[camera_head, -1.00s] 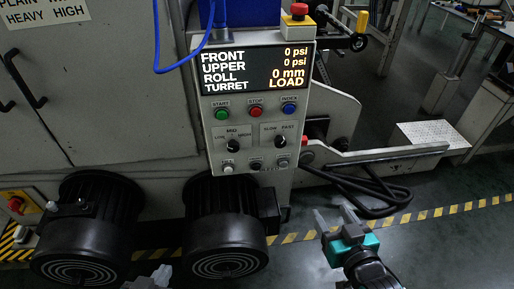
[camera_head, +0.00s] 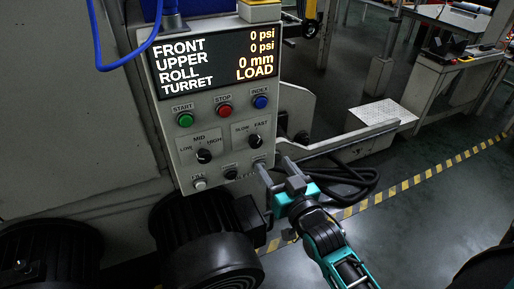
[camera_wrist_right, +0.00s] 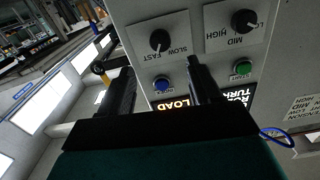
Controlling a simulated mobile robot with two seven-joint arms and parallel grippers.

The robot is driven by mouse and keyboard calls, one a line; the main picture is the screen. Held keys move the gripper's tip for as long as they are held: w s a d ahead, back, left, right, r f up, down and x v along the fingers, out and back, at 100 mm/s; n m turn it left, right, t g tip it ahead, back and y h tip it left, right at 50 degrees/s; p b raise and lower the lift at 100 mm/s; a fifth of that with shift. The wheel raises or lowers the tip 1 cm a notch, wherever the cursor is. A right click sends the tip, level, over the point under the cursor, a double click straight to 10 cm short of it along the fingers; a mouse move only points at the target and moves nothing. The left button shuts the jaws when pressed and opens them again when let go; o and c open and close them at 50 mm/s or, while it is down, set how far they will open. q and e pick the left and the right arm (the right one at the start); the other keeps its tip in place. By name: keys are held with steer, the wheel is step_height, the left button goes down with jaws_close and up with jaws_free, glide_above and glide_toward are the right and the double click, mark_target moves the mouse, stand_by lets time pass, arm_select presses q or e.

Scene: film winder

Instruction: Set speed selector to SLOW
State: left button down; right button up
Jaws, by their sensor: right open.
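The speed selector (camera_head: 255,141) is a black knob on a pale plate marked SLOW and FAST, on the right of the control panel. It also shows in the right wrist view (camera_wrist_right: 159,40), ahead of the fingers. My right gripper (camera_head: 277,168) is open and empty, by the panel's lower right corner, below the selector. In the right wrist view its two dark fingers (camera_wrist_right: 160,68) are spread apart, with the selector beyond them and apart from them. My left gripper is out of view.
The LOW/MID/HIGH knob (camera_head: 204,156) sits left of the selector. Start (camera_head: 185,120), stop (camera_head: 224,110) and index (camera_head: 261,102) buttons are above, under the display (camera_head: 215,60). Black motors (camera_head: 205,235) stand below. Black cables (camera_head: 345,180) lie right of the panel.

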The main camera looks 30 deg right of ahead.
mark_target(257, 144)
steer(key=w+b, duration=0.1)
steer(key=w, duration=0.3)
steer(key=w+b, duration=0.1)
steer(key=w, duration=0.3)
steer(key=shift+w+d+f, duration=0.1)
steer(key=shift+w+d, duration=0.1)
steer(key=shift+w, duration=0.5)
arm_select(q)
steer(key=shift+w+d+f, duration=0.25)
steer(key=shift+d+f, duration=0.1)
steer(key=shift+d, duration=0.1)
arm_select(e)
steer(key=shift+c, duration=0.4)
steer(key=c, duration=1)
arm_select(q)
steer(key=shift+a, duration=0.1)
arm_select(e)
steer(key=shift+o, duration=0.2)
